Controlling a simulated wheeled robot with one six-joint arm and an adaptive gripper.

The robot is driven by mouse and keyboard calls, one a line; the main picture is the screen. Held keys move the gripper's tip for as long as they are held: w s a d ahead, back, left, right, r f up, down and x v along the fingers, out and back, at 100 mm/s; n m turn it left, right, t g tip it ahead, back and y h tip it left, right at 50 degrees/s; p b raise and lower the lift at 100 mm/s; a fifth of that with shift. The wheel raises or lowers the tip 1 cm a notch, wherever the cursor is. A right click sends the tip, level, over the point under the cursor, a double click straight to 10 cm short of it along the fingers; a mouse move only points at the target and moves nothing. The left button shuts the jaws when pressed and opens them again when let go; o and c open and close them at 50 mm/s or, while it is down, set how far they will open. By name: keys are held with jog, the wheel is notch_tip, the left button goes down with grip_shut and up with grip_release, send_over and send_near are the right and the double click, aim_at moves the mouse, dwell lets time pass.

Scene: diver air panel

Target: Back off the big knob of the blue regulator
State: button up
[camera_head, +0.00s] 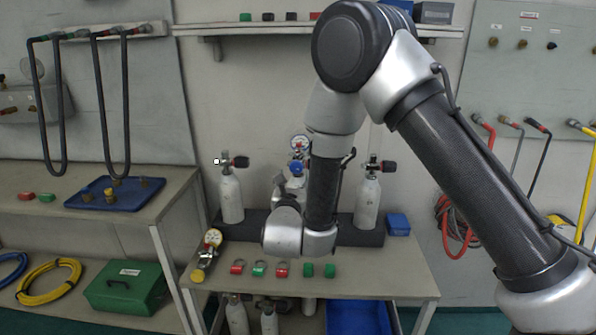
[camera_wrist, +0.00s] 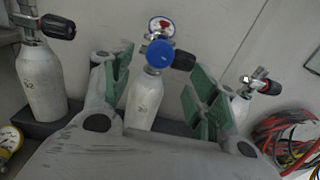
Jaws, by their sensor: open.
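The blue regulator's big round knob (camera_wrist: 160,54) faces me in the wrist view, with a red-and-white gauge above it. The regulator sits on the valve of the middle grey cylinder (camera_wrist: 145,100). The blue knob (camera_head: 297,168) also shows in the head view, just left of my forearm. My gripper (camera_wrist: 158,90) is open, with green-padded fingers to the left and right of the middle cylinder in the picture. Nothing is between the pads that I can see touching them; the knob appears beyond the fingertips.
A left cylinder (camera_head: 231,195) and a right cylinder (camera_head: 367,200) with black valve knobs flank the middle one. A yellow regulator with gauge (camera_head: 212,240) and several red and green parts lie on the bench (camera_head: 390,275). A blue box (camera_head: 398,224) stands at right.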

aim_at(296, 169)
jog(key=w, duration=0.6)
jog(key=shift+w+d, duration=0.15)
jog(key=shift+w, duration=0.25)
jog(key=c, duration=1)
